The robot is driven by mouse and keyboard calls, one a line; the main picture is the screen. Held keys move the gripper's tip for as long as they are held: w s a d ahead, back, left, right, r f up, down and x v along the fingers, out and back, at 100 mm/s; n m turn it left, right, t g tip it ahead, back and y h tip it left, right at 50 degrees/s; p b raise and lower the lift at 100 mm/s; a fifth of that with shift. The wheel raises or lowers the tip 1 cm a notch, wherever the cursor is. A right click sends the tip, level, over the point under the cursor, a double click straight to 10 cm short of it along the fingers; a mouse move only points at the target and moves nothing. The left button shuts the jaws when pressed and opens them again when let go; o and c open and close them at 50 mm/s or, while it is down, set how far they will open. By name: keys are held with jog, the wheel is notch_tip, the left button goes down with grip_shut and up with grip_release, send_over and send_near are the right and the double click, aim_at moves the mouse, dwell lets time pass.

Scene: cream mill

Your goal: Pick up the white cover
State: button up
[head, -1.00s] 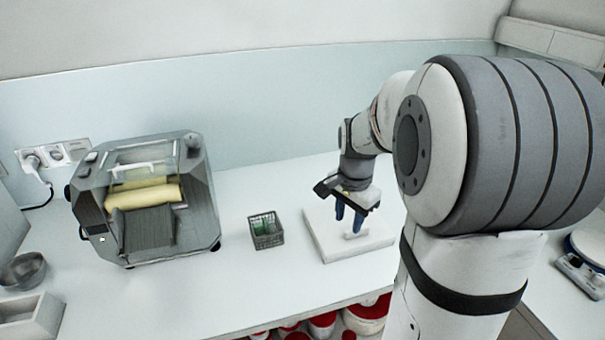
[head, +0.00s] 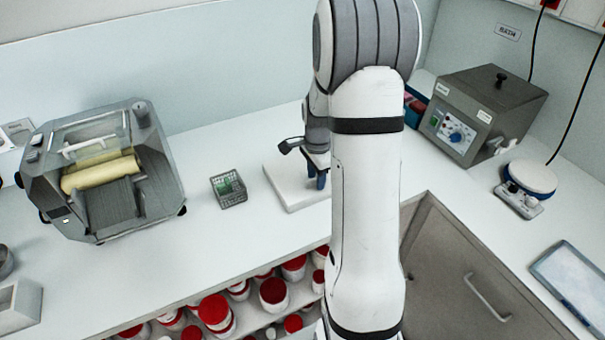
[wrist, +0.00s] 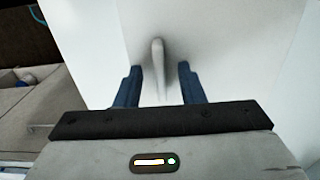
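The white cover (head: 290,199) is a flat, square white slab lying on the counter, left of my upright arm in the head view. In the wrist view the cover (wrist: 225,45) fills most of the background, and its slim raised white handle (wrist: 158,62) stands near the middle. My gripper (wrist: 160,84) is open, with its two blue fingers spread on either side of the handle's line and clear gaps to both. In the head view my gripper (head: 317,178) is over the cover, and my arm hides the cover's right part.
A grey machine with a yellow roller (head: 105,170) stands at the left. A small dark basket (head: 229,188) with green contents is left of the cover. A grey control box (head: 480,112) and a round-topped scale (head: 527,188) are at the right. Red-lidded jars (head: 215,312) sit below the counter.

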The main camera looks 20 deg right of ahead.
jog(key=shift+c, duration=0.3)
grip_shut()
jog(key=shift+r, duration=0.1)
